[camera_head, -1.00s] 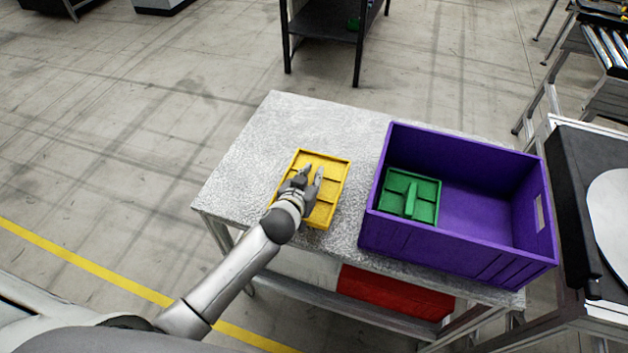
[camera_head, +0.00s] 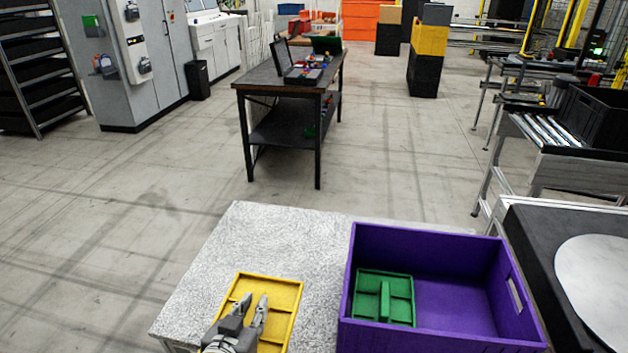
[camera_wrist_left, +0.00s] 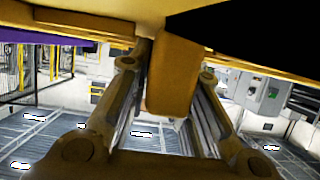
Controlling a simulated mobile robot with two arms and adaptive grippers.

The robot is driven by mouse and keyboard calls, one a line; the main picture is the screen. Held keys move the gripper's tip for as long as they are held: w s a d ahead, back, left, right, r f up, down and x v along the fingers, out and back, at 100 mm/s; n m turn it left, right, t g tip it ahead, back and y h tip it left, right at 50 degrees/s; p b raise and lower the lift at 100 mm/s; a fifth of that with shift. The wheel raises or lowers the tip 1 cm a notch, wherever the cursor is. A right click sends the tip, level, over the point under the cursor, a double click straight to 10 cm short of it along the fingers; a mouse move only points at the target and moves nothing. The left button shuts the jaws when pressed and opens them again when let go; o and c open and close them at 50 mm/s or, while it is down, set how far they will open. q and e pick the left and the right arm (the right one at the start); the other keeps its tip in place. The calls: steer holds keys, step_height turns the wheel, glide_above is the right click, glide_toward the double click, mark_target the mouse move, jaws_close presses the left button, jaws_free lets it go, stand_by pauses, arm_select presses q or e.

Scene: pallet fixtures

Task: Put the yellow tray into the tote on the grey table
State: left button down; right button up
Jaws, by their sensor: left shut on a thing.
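The yellow tray (camera_head: 285,293) is at the left part of the grey table (camera_head: 275,240), left of the tote. It is a shallow tray with a raised rim and dividers. My left gripper (camera_head: 250,306) is over its middle. In the left wrist view its fingers (camera_wrist_left: 168,72) are closed on either side of a yellow rib of the tray (camera_wrist_left: 172,75). I cannot tell whether the tray touches the table. The purple tote (camera_head: 425,236) stands open on the table's right part. A green tray (camera_head: 399,287) lies inside at its left. My right gripper is out of view.
The tote's right half has bare floor. A dark machine with a round white plate (camera_head: 600,275) stands right of the table. A dark workbench (camera_head: 262,75) with items on it stands behind, across open floor. A roller conveyor (camera_head: 550,130) is at the right.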

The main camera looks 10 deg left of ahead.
arm_select(q)
steer(key=w+r, duration=0.2)
steer(key=r, duration=0.8)
steer(key=w+r+b, duration=0.1)
steer(key=w+r, duration=0.1)
steer(key=r, duration=0.8)
steer(key=shift+w+r, duration=0.3)
steer(key=shift+w, duration=0.05)
steer(key=shift+b, duration=0.3)
